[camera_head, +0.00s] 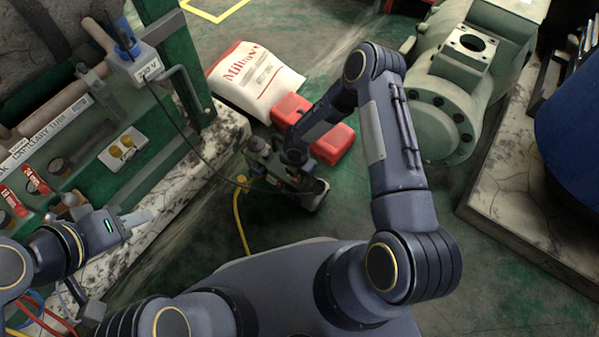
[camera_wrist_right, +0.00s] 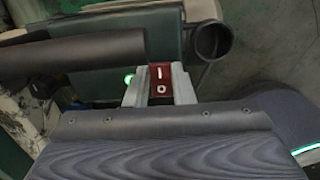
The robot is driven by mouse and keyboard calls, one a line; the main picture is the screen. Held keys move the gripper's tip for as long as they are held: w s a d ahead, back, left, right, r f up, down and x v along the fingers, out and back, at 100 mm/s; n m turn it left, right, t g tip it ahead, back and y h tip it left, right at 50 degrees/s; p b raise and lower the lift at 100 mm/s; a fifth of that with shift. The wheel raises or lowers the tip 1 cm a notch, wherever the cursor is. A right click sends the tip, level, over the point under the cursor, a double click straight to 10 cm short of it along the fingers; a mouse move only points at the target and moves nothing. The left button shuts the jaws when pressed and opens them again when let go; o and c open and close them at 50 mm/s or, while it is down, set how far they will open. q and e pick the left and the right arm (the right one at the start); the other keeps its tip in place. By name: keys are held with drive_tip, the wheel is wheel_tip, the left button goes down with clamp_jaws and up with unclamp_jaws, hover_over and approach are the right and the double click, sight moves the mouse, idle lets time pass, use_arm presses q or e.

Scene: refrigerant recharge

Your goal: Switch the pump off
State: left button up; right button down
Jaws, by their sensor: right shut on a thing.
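The pump (camera_head: 312,198) stands on the green floor in the middle of the head view, partly covered by my right arm. In the right wrist view a small red rocker switch (camera_wrist_right: 161,78) marked I and O sits between the two pale fingers of my right gripper (camera_wrist_right: 158,86). That gripper is shut on the switch, with a finger at each side. Which way the rocker is tipped is hard to tell. In the head view my left gripper (camera_head: 137,219) hangs at the left near the bench, away from the pump. Whether its fingers are apart is not clear.
Red boxes (camera_head: 330,146) and a white printed sack (camera_head: 255,76) lie just behind the pump. A yellow hose (camera_head: 241,222) runs beside it. A green bench with valves and a grey box (camera_head: 135,62) stands left. A large green machine (camera_head: 450,95) stands right.

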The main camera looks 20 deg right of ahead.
sight(294, 182)
drive_tip(key=b, duration=0.2)
drive_tip(key=t+h+b, duration=0.1)
drive_tip(key=b, duration=0.1)
drive_tip(key=shift+s+a+f, duration=0.15)
drive_tip(key=shift+a+f, duration=0.1)
drive_tip(key=shift+f, duration=0.05)
drive_tip(key=shift+r+t+h+b, duration=0.25)
drive_tip(key=shift+t+h+b, duration=0.05)
drive_tip(key=shift+h+b, duration=0.2)
drive_tip(key=shift+r, duration=0.15)
drive_tip(key=c, duration=1.2)
unclamp_jaws()
drive_tip(key=shift+c, duration=0.2)
drive_tip(key=p+v, duration=0.3)
drive_tip(key=v, duration=0.4)
drive_tip(key=shift+s+a+r+p, duration=0.1)
drive_tip(key=shift+s+r+p, duration=0.1)
drive_tip(key=shift+r+p, duration=0.2)
